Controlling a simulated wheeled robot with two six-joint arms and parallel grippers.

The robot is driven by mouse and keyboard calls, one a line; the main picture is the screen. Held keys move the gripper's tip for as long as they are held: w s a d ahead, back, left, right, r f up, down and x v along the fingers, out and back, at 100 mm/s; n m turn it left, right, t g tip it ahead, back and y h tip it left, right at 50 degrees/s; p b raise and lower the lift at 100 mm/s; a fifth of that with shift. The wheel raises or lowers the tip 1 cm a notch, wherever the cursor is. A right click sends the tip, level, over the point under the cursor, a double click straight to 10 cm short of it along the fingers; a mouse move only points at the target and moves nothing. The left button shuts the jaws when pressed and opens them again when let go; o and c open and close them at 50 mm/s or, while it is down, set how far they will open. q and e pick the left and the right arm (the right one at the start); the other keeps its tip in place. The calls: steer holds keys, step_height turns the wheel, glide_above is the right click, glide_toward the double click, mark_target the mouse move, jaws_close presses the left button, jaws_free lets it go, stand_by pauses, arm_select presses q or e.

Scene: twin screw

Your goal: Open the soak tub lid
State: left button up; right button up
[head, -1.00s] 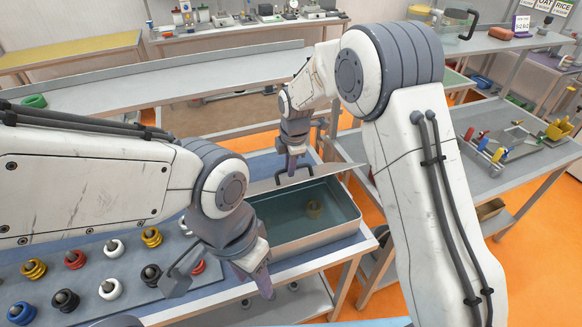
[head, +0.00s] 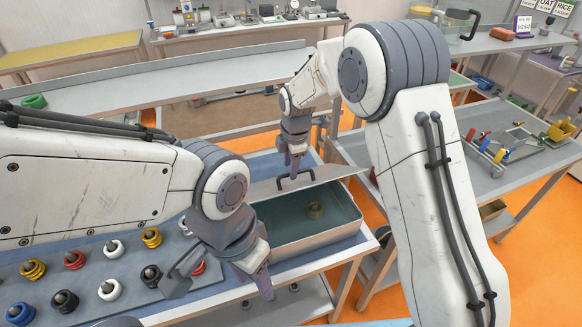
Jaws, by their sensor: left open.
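The soak tub (head: 335,236) is a grey metal box on the workbench, holding greenish liquid. A brass-coloured ring (head: 315,211) lies inside. Its flat grey lid (head: 340,174) is partly open at the far side, and much of the inside shows. A dark bar handle (head: 311,172) is on the lid. My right gripper (head: 294,174) points down at this handle, its fingertips beside or against it. I cannot tell whether it holds the bar. My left gripper (head: 228,280) is open and empty, in front of the tub's near left corner.
Another bench (head: 470,185) with tools stands to the right. A long grey table (head: 200,82) with a green ring (head: 35,102) runs behind. Orange floor shows between the benches.

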step_height(320, 180, up, 10)
steer(key=s+b, duration=0.2)
steer(key=b, duration=0.1)
steer(key=shift+d+f, duration=0.15)
steer(key=shift+d, duration=0.15)
steer(key=s+f+m+b, duration=0.3)
steer(key=s+f+m, duration=0.1)
steer(key=s, duration=0.6)
steer(key=s+f+m+g+b, duration=0.1)
steer(key=s+f+m+b, duration=0.2)
steer(key=s, duration=0.7)
steer(key=s+f+m+b, duration=0.4)
steer(key=s+f+m, duration=0.2)
steer(key=s, duration=0.5)
steer(key=shift+d+g+y, duration=0.15)
steer(key=shift+g+y, duration=0.15)
steer(key=shift+g, duration=0.1)
steer(key=shift+s+d+f+m, duration=0.3)
steer(key=shift+s+f, duration=0.05)
steer(key=shift+s, duration=0.2)
steer(key=shift+s+d+f+m, duration=0.25)
steer(key=shift+s+f+m, duration=0.1)
steer(key=shift+s, duration=0.15)
steer(key=c, duration=0.7)
steer(key=shift+s, duration=0.1)
jaws_close()
steer(key=shift+d, duration=0.1)
